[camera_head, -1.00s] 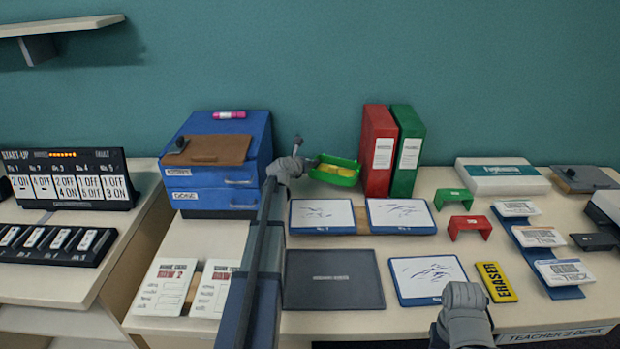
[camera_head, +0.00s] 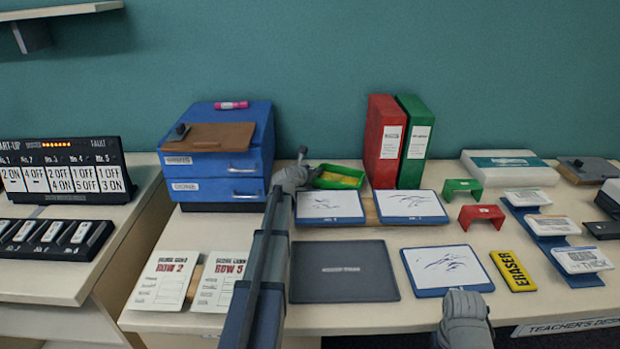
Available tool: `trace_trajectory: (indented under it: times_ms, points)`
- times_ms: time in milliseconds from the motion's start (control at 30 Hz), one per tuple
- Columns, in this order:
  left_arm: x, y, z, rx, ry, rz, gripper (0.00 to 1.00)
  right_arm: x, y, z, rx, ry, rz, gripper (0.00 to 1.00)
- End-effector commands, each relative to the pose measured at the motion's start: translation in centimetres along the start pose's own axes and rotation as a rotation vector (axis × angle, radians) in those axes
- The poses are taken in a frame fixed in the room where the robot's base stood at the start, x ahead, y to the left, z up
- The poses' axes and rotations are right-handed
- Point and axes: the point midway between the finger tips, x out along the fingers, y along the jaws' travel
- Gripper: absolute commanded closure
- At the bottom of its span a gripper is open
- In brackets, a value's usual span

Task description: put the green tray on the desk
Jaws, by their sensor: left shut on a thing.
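The green tray (camera_head: 349,168) is a small open tray with something yellow lying in it. It is low at the back of the desk (camera_head: 350,312), left of the red binder and behind the whiteboards. It looks level; I cannot tell whether its underside touches the desk. My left gripper (camera_head: 308,173) is shut on the tray's left end, and the hand hides that end. My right gripper (camera_head: 466,312) is at the front edge of the desk, seen from behind; its fingers are hidden.
A red binder (camera_head: 384,142) and a green binder (camera_head: 415,142) stand right of the tray. A blue drawer box (camera_head: 255,160) stands left. Whiteboards (camera_head: 330,207) lie in front, with a dark mat (camera_head: 343,271) nearer. Small green (camera_head: 461,188) and red (camera_head: 481,214) stands are at right.

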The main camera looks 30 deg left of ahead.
Motion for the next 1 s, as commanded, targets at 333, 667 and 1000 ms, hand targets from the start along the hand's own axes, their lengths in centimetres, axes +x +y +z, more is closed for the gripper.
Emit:
trace_trajectory:
  times_ms: [333, 667, 1000]
  points:
    - [0.15, -0.06, -0.26, -0.003, -0.002, 0.001, 1.00, 0.33, -0.03, -0.02, 0.000, 0.000, 0.000, 0.50]
    - [0.17, -0.06, -0.35, -0.001, -0.001, 0.001, 0.21, 0.40, -0.04, -0.03, 0.000, 0.000, 0.000, 0.50]
    - [0.09, -0.05, -0.16, -0.001, -0.001, 0.001, 0.20, 0.20, -0.02, -0.01, 0.000, 0.000, 0.000, 0.50]
